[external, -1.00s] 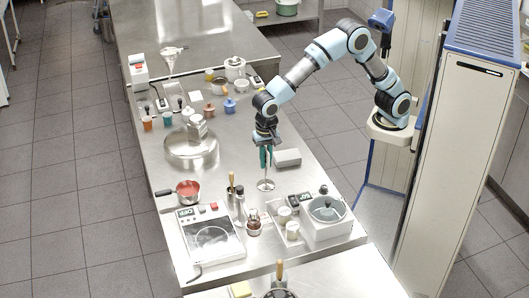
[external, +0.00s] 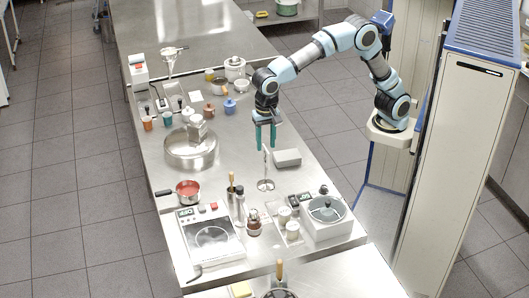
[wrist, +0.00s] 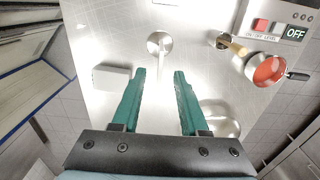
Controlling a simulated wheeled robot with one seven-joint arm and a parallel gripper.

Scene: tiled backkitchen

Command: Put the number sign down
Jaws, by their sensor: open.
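The number sign (external: 266,184) stands upright on the steel table, a thin metal stand with a round base. It also shows in the wrist view from above (wrist: 159,43), ahead of the fingertips and apart from them. My gripper (external: 266,148) is above the sign with its green fingers apart and nothing between them. The wrist view also shows the open gripper (wrist: 159,73). I cannot read any number on the sign.
A grey box (external: 287,157) lies right of the sign. Behind left is a round steel pan (external: 178,154). Toward the front are a red-filled saucepan (external: 188,187), a hot plate (external: 211,238), a brown jar (external: 254,226) and a white appliance (external: 325,231). Bare steel surrounds the sign's base.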

